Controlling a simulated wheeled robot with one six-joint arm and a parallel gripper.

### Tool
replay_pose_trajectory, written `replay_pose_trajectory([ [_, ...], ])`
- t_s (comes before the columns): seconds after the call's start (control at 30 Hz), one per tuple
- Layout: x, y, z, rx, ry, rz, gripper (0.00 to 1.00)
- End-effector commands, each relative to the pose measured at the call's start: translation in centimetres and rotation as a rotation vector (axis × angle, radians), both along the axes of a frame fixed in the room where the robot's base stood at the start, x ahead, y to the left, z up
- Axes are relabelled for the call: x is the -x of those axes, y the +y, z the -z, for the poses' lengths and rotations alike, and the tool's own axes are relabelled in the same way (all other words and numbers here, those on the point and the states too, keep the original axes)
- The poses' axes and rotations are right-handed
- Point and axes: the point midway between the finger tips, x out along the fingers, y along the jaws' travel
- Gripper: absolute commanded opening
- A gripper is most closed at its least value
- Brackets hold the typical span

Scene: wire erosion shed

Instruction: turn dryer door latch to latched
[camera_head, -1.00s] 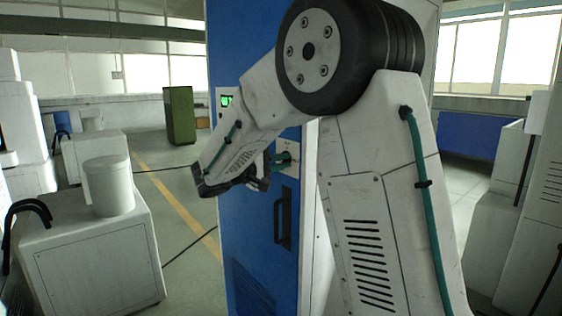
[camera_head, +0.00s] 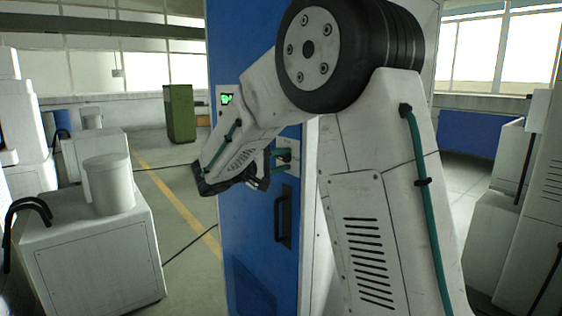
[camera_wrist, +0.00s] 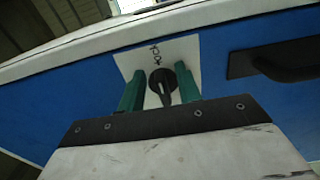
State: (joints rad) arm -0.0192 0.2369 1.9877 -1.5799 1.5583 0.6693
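The dryer door latch (camera_wrist: 162,84) is a black turn-knob on a pale plate (camera_wrist: 185,50) with small dark marks, in the middle of the wrist view. My gripper (camera_wrist: 160,76) has its two green fingers apart, one on each side of the knob, with a gap visible at both sides. The knob points roughly along the fingers. In the head view my gripper (camera_head: 283,162) is at the latch plate on the blue dryer door (camera_head: 252,240). The knob is mostly hidden there by the fingers.
A black door handle (camera_head: 283,215) stands out below the latch; it shows at the right in the wrist view (camera_wrist: 278,60). A small green-lit display (camera_head: 226,99) is on the dryer. White cabinets (camera_head: 95,250) stand left, with free floor between.

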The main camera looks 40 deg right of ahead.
Motion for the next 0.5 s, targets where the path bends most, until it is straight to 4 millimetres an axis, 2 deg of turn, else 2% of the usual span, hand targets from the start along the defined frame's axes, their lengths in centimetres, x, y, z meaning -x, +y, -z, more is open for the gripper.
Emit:
replay_pose_trajectory([
  [0.17, 0.0, 0.7, 0.0, 0.000, 0.000, -0.002, 0.34],
  [0.5, 0.1, 6.1, 0.0, 0.001, 0.000, -0.003, 0.34],
])
